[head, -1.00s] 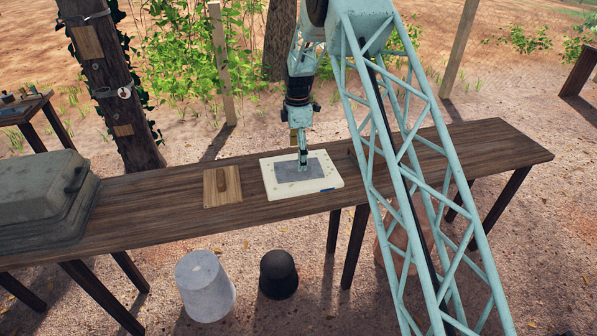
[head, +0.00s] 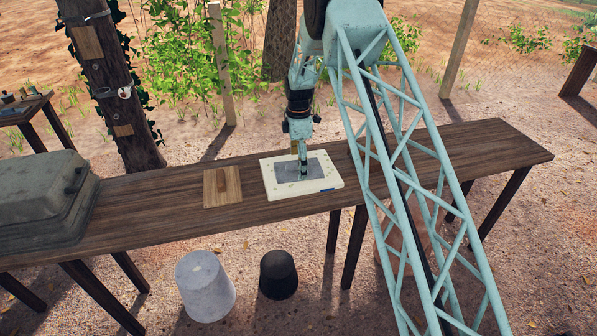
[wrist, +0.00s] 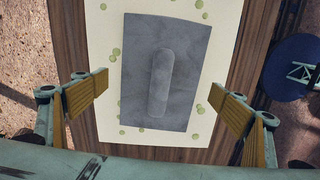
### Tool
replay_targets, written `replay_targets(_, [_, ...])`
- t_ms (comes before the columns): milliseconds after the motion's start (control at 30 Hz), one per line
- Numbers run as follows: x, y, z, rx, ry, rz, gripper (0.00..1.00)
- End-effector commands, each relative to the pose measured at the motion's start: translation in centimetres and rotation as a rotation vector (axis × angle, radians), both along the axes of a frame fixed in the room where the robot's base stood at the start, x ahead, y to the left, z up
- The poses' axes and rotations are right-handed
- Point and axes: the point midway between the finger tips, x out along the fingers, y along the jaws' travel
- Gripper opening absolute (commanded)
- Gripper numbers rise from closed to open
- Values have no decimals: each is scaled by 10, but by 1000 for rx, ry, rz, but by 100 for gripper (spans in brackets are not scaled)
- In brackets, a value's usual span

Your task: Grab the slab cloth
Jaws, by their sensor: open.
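A flat grey rectangular piece (head: 319,164), seemingly the slab cloth, lies on a cream board (head: 278,184) on the long wooden table. In the wrist view the grey piece (wrist: 189,60) has a rounded grey ridge (wrist: 160,82) along its middle. My gripper (head: 304,176) is over the grey piece, pointing down. In the wrist view my gripper (wrist: 157,92) is open, with one ochre pad on each side of the ridge and nothing between them. The height of the pads above the piece is hard to tell.
A large grey-green case (head: 45,200) fills the table's left end. The table's right end is clear.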

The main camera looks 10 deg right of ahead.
Motion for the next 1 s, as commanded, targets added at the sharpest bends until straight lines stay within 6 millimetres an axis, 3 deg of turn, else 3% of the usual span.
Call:
replay_targets(200, [0, 0, -11, 0, -1, 0, 90])
replay_targets(733, [0, 0, -11, 0, -1, 0, 90])
replay_targets(1000, [0, 0, -11, 0, -1, 0, 66])
